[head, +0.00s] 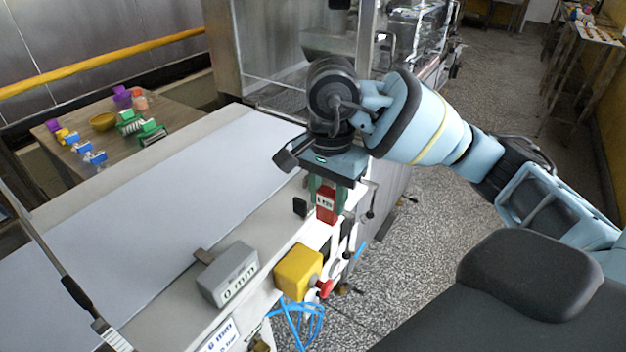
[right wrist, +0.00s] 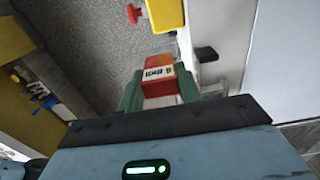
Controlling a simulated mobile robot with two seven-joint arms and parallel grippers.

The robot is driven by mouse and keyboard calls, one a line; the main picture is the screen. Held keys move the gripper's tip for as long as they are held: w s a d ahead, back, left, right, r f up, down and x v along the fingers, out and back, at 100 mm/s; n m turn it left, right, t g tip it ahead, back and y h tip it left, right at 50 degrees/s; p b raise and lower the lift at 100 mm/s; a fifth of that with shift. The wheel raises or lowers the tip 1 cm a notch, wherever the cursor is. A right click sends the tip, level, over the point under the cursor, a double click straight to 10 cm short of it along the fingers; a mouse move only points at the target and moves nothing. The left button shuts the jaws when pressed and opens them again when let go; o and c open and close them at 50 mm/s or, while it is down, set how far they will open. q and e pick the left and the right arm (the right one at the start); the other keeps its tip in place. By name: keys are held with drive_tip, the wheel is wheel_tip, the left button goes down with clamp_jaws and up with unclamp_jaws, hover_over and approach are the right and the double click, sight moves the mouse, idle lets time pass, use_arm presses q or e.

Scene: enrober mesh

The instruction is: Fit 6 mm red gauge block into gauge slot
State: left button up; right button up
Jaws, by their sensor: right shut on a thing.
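The red gauge block (head: 326,207) with a white label is held in my right gripper (head: 327,190), between its green fingers. In the right wrist view the red block (right wrist: 157,66) shows between the fingertips of the right gripper (right wrist: 158,88), its label facing the camera. The block is near the machine's right edge, and its lower end looks free. A grey block marked "0 mm" (head: 229,275) sits on the machine edge, lower left of the gripper. I cannot make out the gauge slot for certain. My left gripper is not in view.
A yellow box (head: 298,271) with a red button (head: 324,287) and blue cables (head: 297,318) are below the gripper. A small black piece (head: 300,207) is just left of the red block. The wide pale belt (head: 150,215) is clear. A wooden table (head: 180,122) holds several coloured items.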

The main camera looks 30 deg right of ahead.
drive_tip(key=shift+s+r, duration=0.1)
drive_tip(key=shift+s, duration=0.05)
drive_tip(key=shift+d, duration=0.2)
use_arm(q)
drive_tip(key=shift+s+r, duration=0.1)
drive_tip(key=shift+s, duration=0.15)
use_arm(e)
drive_tip(key=w+d, duration=0.2)
drive_tip(key=w, duration=0.2)
drive_tip(key=w+d+f, duration=0.1)
drive_tip(key=w+d, duration=0.2)
drive_tip(key=w, duration=0.1)
drive_tip(key=w+d, duration=0.2)
drive_tip(key=w, duration=0.3)
drive_tip(key=shift+d+f, duration=0.15)
drive_tip(key=shift+f, duration=0.1)
drive_tip(key=shift+w, duration=0.1)
drive_tip(key=shift+w+d, duration=0.15)
wheel_tip(320, 180, down, 3)
drive_tip(key=shift+p, duration=0.4)
drive_tip(key=shift+f, duration=0.25)
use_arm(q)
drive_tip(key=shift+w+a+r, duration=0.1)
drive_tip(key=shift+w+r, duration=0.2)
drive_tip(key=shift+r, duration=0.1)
use_arm(e)
drive_tip(key=shift+f, duration=0.1)
